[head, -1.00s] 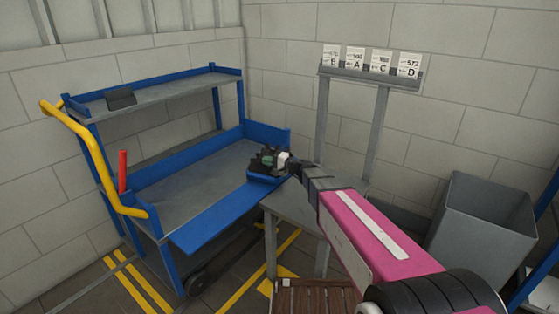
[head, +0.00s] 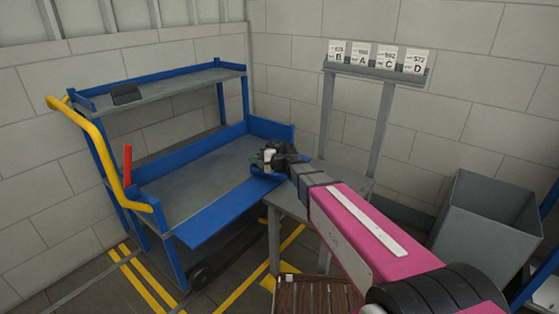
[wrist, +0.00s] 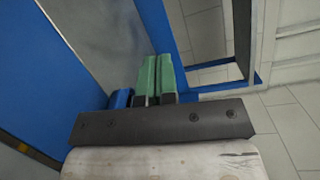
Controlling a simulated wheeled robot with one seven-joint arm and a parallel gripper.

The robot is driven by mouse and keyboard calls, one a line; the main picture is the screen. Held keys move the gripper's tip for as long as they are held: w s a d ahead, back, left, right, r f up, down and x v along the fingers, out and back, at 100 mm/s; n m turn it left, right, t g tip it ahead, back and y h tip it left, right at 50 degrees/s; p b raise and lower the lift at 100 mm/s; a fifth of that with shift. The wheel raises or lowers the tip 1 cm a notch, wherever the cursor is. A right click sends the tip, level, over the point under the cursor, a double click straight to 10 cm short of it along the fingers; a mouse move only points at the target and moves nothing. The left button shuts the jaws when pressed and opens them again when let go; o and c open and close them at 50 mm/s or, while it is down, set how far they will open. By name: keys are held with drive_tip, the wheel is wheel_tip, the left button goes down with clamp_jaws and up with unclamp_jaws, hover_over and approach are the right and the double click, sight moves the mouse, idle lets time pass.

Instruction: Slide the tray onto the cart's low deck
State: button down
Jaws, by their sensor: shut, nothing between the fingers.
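The cart has a grey low deck (head: 205,180) with blue side walls and a blue flap (head: 225,215) along its near side. My gripper (head: 262,158) is at the right end of the low deck, by the grey table. Its green fingers (wrist: 155,75) are shut and empty in the wrist view. A small blue part (head: 264,175), perhaps the tray's edge, shows under the gripper between deck and table. A bit of blue (wrist: 121,98) also shows beside the fingers. The gripper and arm hide most of this spot, so I cannot tell whether they touch it.
The grey table (head: 300,207) stands against the cart's right end. A red lever (head: 127,165) and yellow handle (head: 95,140) are on the cart's left. The upper shelf holds a dark flat item (head: 126,95).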

drive_tip(key=w+d+r+m+g+h, duration=0.1)
drive_tip(key=d+m+h, duration=0.3)
drive_tip(key=d+m, duration=0.65)
drive_tip(key=w+d+r+m+h, duration=0.2)
drive_tip(key=d+m+h, duration=0.35)
drive_tip(key=d, duration=0.75)
drive_tip(key=w+a+f, duration=0.2)
drive_tip(key=a+f, duration=0.1)
drive_tip(key=a, duration=0.2)
drive_tip(key=w+a+f+m+y, duration=0.1)
drive_tip(key=w+a+f, duration=0.2)
drive_tip(key=a+f, duration=0.1)
drive_tip(key=shift+a+m, duration=0.3)
drive_tip(key=shift+a, duration=0.05)
drive_tip(key=shift+f, duration=0.1)
drive_tip(key=w+a, duration=0.2)
drive_tip(key=a, duration=0.2)
drive_tip(key=w+a, duration=0.3)
drive_tip(key=a, duration=0.1)
drive_tip(key=w+a, duration=0.2)
drive_tip(key=a, duration=0.3)
drive_tip(key=shift+w, duration=0.25)
drive_tip(key=shift+s+d, duration=0.2)
drive_tip(key=shift+d, duration=0.1)
